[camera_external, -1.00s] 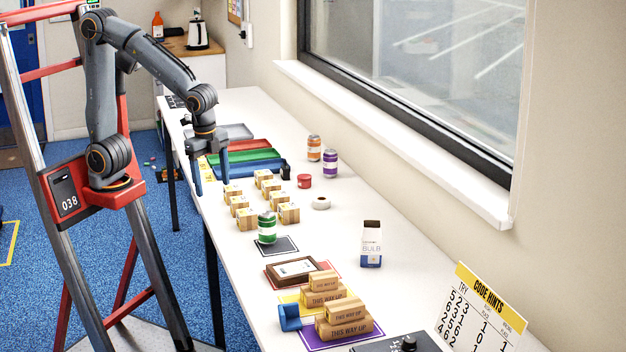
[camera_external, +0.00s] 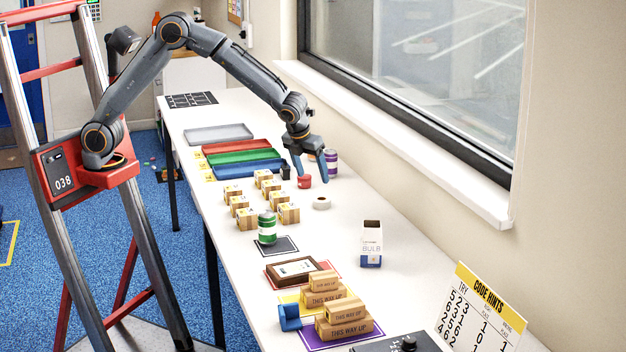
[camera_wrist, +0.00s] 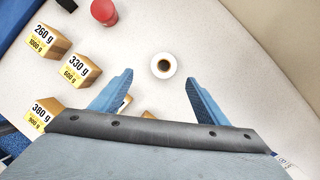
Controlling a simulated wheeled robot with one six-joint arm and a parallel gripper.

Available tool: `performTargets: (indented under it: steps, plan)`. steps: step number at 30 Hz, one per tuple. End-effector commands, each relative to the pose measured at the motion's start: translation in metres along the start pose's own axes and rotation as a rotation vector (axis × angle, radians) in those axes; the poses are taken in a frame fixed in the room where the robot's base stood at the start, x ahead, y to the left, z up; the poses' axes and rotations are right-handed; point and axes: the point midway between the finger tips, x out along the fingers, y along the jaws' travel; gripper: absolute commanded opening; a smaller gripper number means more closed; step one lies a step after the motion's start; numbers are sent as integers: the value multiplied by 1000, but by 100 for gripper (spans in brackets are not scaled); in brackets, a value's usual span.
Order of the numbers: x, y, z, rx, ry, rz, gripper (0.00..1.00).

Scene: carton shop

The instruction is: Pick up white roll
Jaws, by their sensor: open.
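The white roll (camera_external: 321,203) is a small ring with a dark hole, lying flat on the white table. In the wrist view the roll (camera_wrist: 163,66) lies ahead of and between my blue fingers, apart from them. My gripper (camera_external: 312,176) is open and empty above the table, near the red tin. In the wrist view my gripper (camera_wrist: 160,84) shows its two fingers spread wide.
A red tin (camera_external: 304,181) stands close by on the left, and a purple can (camera_external: 330,162) stands behind. Several weighted cartons (camera_external: 263,177) lie to the left. A bulb box (camera_external: 371,244) stands nearer the camera. The table right of the roll is clear.

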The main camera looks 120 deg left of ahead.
Motion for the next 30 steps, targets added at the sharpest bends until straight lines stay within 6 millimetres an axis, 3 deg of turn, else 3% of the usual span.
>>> performTargets:
  steps: [1, 6, 30]
  plan:
    - [11, 0, -6, 2, 2, 2, 68]
    - [28, -1, -11, -2, 0, 0, 68]
    - [101, -8, -7, -4, 0, -1, 68]
